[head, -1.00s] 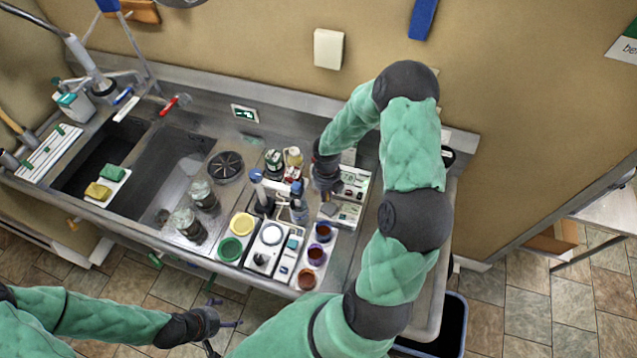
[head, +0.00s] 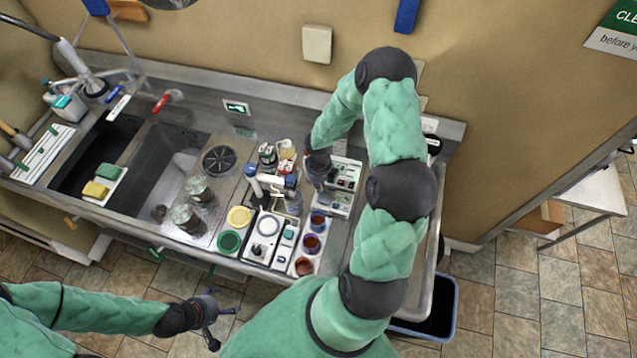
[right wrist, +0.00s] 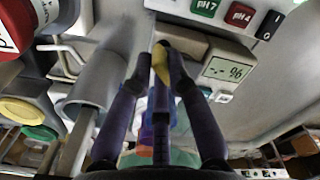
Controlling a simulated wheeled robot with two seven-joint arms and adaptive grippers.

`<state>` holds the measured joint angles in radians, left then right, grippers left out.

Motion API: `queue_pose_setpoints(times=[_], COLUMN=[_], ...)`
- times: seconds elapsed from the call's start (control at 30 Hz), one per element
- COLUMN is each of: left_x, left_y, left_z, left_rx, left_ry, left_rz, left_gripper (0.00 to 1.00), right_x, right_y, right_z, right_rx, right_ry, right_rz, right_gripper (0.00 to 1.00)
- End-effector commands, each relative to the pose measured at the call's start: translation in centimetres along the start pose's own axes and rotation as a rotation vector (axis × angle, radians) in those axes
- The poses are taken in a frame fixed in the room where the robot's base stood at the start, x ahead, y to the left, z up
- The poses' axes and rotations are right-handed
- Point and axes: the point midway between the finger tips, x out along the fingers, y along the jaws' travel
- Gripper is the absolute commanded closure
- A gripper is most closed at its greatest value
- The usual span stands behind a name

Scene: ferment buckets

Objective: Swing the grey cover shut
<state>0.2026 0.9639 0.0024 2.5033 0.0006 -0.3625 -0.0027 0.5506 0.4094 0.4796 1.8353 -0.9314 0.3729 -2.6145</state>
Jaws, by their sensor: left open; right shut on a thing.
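The instrument panel (head: 345,178) stands on the counter beside my right gripper. In the right wrist view a small display reading "-.- %" (right wrist: 226,71) sits beside a grey-beige flap, which looks like the grey cover (right wrist: 192,40). My right gripper (right wrist: 162,58) is shut at this flap's near edge, with something yellowish between the fingertips; the exact contact is partly hidden. In the head view my right gripper (head: 318,165) is mostly hidden by its own wrist. My left gripper (head: 215,312) is open and empty, in front of the counter over the floor.
Cups of dark liquid (head: 312,243), a white scale-like device (head: 264,238), yellow (head: 239,216) and green (head: 229,241) lids and glass jars (head: 188,219) crowd the counter left of my right arm. A sink (head: 150,170) lies further left. The counter's right end is partly clear.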

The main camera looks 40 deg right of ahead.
Motion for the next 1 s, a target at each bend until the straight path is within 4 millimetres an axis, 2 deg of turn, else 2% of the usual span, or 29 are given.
queue_pose_setpoints(times=[0.03,0.07,0.13,0.57,0.73,1.0], left_x=[0.0,0.0,0.0,0.0,0.0,0.0], left_y=[0.0,0.0,0.0,0.0,0.0,0.0], left_z=[0.0,0.0,0.0,0.0,0.0,0.0], left_rx=[0.000,0.000,0.000,0.000,0.000,0.000], left_ry=[0.000,0.000,0.000,0.000,0.000,0.000], left_rz=[0.000,0.000,0.000,0.000,0.000,0.000], left_gripper=[0.14,0.14,0.14,0.14,0.14,0.14], right_x=[-0.1,-0.1,-0.1,-0.6,-3.1,-8.4], right_y=[-0.1,-0.1,-0.1,0.0,-0.1,0.0], right_z=[0.2,0.2,0.2,0.1,0.2,0.2], right_rx=[-0.003,-0.003,-0.002,0.000,0.001,0.000], right_ry=[-0.006,-0.006,-0.005,-0.002,-0.006,-0.006], right_rz=[-0.001,-0.001,-0.001,-0.001,-0.001,-0.002], right_gripper=[1.00,0.76,0.57,0.57,0.57,0.57])
